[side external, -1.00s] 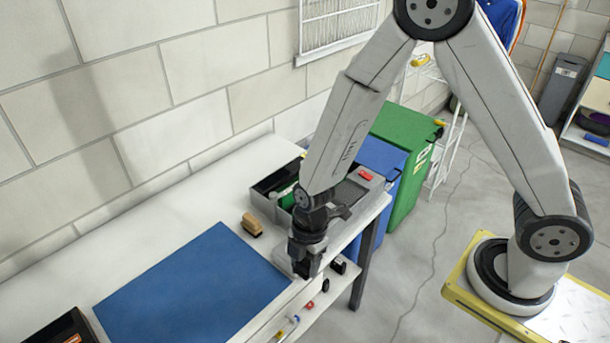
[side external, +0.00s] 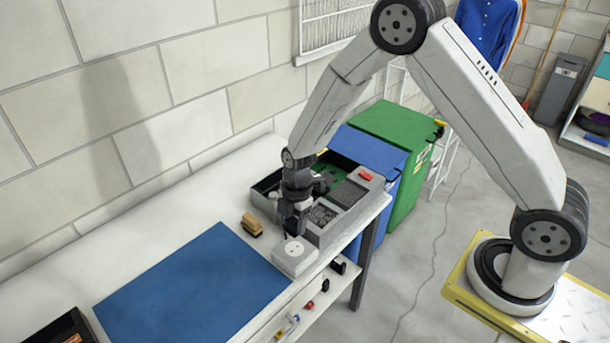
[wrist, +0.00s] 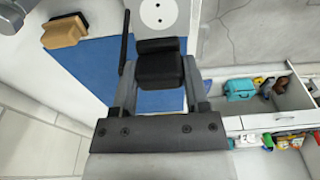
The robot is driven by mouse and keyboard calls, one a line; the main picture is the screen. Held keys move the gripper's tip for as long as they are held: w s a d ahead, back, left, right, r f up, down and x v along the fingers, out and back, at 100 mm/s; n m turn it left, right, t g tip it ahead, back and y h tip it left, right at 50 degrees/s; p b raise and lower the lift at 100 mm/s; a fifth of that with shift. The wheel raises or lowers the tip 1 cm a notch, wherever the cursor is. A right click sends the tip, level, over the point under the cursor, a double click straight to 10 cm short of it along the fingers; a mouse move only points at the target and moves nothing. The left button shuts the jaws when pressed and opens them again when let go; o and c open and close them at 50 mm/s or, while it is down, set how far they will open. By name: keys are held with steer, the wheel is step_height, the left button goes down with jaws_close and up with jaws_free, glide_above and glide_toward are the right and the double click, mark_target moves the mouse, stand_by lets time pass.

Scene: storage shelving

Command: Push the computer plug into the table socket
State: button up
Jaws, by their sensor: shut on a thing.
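The white table socket (side external: 294,257) sits near the table's front edge, beside the blue mat. Its round face with two holes also shows at the top of the wrist view (wrist: 158,12). My gripper (side external: 296,230) is between the socket and the open computer case in the side view. In the wrist view my gripper (wrist: 160,82) is shut on the black computer plug (wrist: 160,68). The plug appears apart from the socket face, though the exact gap is unclear. A thin black strip, perhaps its cable, runs along the left finger. The plug's front is hidden.
The grey open computer case (side external: 345,192) stands at the table's right end, close behind my gripper. A wooden brush (side external: 252,225) lies to the left. The blue mat (side external: 195,285) is bare. Blue and green bins (side external: 405,140) stand beyond the table.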

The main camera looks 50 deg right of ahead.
mark_target(293, 250)
steer(key=shift+f, duration=0.15)
steer(key=shift+f, duration=2.7)
steer(key=shift+f, duration=0.65)
stand_by(0.7)
steer(key=o, duration=1.2)
steer(key=shift+o, duration=0.2)
steer(key=shift+d+r, duration=0.25)
steer(key=shift+r, duration=1.7)
steer(key=shift+d+r, duration=0.2)
steer(key=shift+r, duration=1.75)
